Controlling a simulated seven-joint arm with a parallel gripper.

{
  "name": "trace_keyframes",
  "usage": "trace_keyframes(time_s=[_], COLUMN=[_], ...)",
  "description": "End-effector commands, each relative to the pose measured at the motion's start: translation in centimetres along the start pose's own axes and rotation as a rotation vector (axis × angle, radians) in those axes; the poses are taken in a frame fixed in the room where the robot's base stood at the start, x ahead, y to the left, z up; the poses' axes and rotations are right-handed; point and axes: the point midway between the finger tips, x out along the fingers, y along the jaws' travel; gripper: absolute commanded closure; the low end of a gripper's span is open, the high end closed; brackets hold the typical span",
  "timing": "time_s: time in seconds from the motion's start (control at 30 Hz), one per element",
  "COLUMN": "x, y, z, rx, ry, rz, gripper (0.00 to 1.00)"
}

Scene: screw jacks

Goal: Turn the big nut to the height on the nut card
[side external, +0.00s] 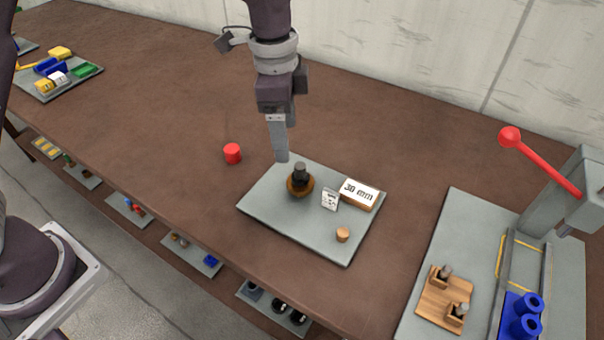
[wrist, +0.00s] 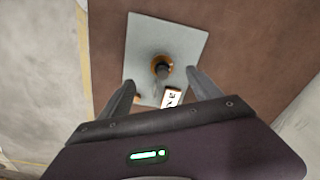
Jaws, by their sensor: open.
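The screw jack stands on a grey plate (side external: 285,222), with a round orange-brown big nut (side external: 299,187) low around a dark upright screw (side external: 300,171). In the wrist view the nut (wrist: 163,65) shows between and beyond the fingers. A block-shaped card (side external: 359,194) reading "30 mm" stands right of the jack; it also shows in the wrist view (wrist: 172,97). A smaller white card (side external: 330,199) with unreadable marks stands between them. My gripper (side external: 281,158) is above the plate's far left edge, apart from the nut. In the wrist view its fingers (wrist: 157,88) are spread and empty.
A small wooden cylinder (side external: 343,235) stands on the plate's front right. At right are a press with a red lever (side external: 540,160), a wooden fixture (side external: 445,298) and blue parts (side external: 522,318). The table behind is clear.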

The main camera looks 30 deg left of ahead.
Motion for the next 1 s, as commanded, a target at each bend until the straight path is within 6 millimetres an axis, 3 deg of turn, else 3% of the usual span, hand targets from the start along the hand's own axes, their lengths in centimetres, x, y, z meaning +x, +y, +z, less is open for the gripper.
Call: trace_keyframes(time_s=[0.03, 0.1, 0.5, 0.63, 0.87, 1.0], x=[2.2, 4.0, 10.8, 11.9, 12.1, 12.0], y=[-0.1, -0.2, -0.1, -0.1, -0.1, -0.1], z=[-1.1, -1.9, -1.9, -1.9, -1.9, -1.9], rx=[0.061, 0.123, 0.157, 0.157, 0.157, 0.156], ry=[-0.025, -0.045, -0.057, -0.055, -0.054, -0.054], rz=[0.011, 0.018, 0.025, 0.023, 0.022, 0.022], gripper=[0.27, 0.27, 0.27, 0.27, 0.27, 0.52])
